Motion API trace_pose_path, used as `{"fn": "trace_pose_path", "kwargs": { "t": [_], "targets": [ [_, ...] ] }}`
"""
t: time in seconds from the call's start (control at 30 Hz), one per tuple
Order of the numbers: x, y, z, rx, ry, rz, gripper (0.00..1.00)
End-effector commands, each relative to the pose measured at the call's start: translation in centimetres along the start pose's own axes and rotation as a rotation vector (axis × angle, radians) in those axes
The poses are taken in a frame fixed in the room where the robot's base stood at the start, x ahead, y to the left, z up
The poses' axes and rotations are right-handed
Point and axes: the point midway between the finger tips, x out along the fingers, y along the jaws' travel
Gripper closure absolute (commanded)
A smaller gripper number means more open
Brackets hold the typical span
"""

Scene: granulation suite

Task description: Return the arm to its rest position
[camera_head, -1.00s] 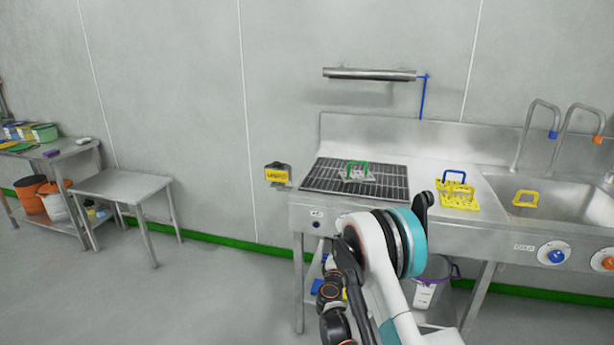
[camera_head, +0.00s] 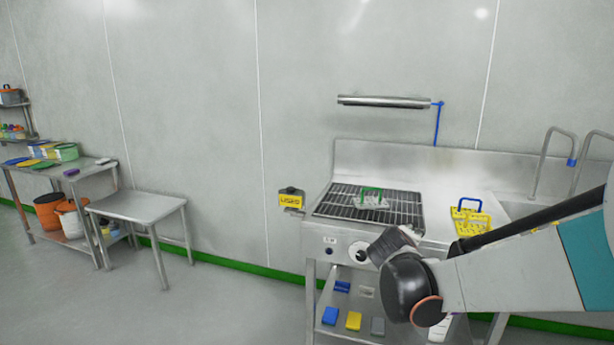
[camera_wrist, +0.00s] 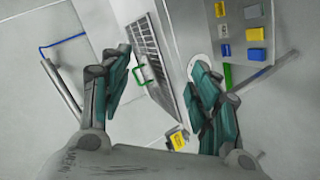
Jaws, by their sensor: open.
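My gripper (camera_wrist: 158,95) is open and empty in the wrist view, its two teal-padded fingers spread wide apart. Between and beyond the fingers are the dark grate and a green-handled holder (camera_wrist: 146,74), out of contact with them. In the head view my arm (camera_head: 520,275) reaches in from the right edge, in front of the sink bench. The fingers themselves cannot be made out there. The green-handled holder (camera_head: 371,197) stands on the grate (camera_head: 330,205) of the steel bench.
A yellow rack with a blue handle (camera_head: 470,220) stands right of the grate. Blue, yellow and grey blocks (camera_head: 353,321) lie on the shelf below. A yellow-labelled box (camera_head: 290,200) sits at the bench's left corner. A small steel table (camera_head: 140,206) stands left, with clear floor between.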

Motion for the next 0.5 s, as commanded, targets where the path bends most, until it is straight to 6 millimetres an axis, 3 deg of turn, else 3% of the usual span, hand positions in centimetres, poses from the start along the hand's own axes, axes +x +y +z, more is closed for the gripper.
{"fn": "trace_pose_path", "kwargs": {
  "t": [0.27, 0.5],
  "targets": [
    [-8.0, 0.6, 4.5, 0.209, -0.056, -0.137, 0.44],
    [-14.7, -0.9, 8.5, 0.385, -0.106, -0.260, 0.44]
  ]
}}
